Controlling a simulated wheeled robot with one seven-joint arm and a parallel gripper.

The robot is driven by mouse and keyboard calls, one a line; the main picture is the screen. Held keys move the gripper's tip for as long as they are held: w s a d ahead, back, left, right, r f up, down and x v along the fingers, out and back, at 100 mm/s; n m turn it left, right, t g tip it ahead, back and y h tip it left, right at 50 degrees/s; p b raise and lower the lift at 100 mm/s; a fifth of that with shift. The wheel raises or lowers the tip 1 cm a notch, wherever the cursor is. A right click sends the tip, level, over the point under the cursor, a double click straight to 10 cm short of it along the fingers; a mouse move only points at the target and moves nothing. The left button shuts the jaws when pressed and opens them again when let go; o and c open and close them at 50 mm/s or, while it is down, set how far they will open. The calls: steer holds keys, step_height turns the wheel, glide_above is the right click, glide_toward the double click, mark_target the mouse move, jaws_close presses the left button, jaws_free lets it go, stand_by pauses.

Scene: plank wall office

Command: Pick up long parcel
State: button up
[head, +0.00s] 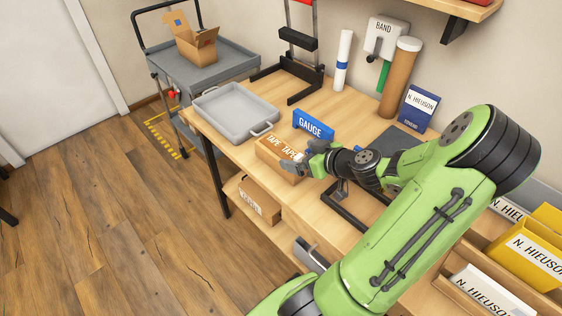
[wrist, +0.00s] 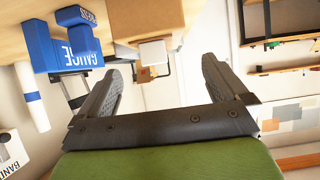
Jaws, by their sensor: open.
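Nothing in view is labelled as the long parcel. The longest brown thing is a tall tube (head: 400,80) with a pale cap, upright against the wall. An oblong brown box marked TAPE (head: 272,150) lies on the wooden table. My gripper (head: 303,160) is close to the right end of this box; I cannot tell whether they touch. In the wrist view, my gripper (wrist: 163,75) has its two fingers wide apart, with nothing held between them. A brown box (wrist: 145,18) shows beyond the fingers in that view.
A blue GAUGE box (head: 313,124) stands behind the TAPE box, and shows in the wrist view (wrist: 65,54). A grey tray (head: 222,98) is at the table's left end. A white roll (head: 343,60) and BAND dispenser (head: 385,37) are behind. A cart (head: 195,75) stands left.

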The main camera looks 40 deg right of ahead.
mark_target(284, 151)
steer(key=b+x, duration=0.1)
steer(key=x, duration=0.6)
steer(key=shift+d+f+b, duration=0.2)
steer(key=shift+b, duration=0.1)
steer(key=shift+r, duration=0.1)
steer(key=c, duration=1.2)
